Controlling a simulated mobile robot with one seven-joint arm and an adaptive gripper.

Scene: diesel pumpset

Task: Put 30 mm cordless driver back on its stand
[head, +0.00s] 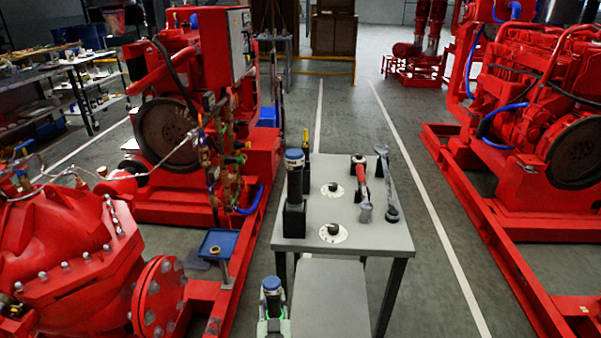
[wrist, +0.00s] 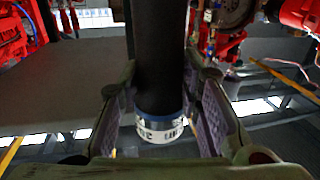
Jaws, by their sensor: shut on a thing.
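My gripper (head: 272,318) is in front of the table's near left part, low in the head view, shut on a dark cylindrical driver with a blue cap (head: 271,284). In the wrist view the dark driver body (wrist: 160,60) runs between the two fingers, with a blue and white lettered band (wrist: 160,126) at its lower end; I cannot read its size. A similar blue-topped driver (head: 294,178) stands upright in a black square stand (head: 295,220) on the table.
The grey table (head: 380,240) also bears a red-and-grey tool (head: 361,178) and a long grey tool (head: 384,172) on its right. A blue tray (head: 217,243) stands left of it.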

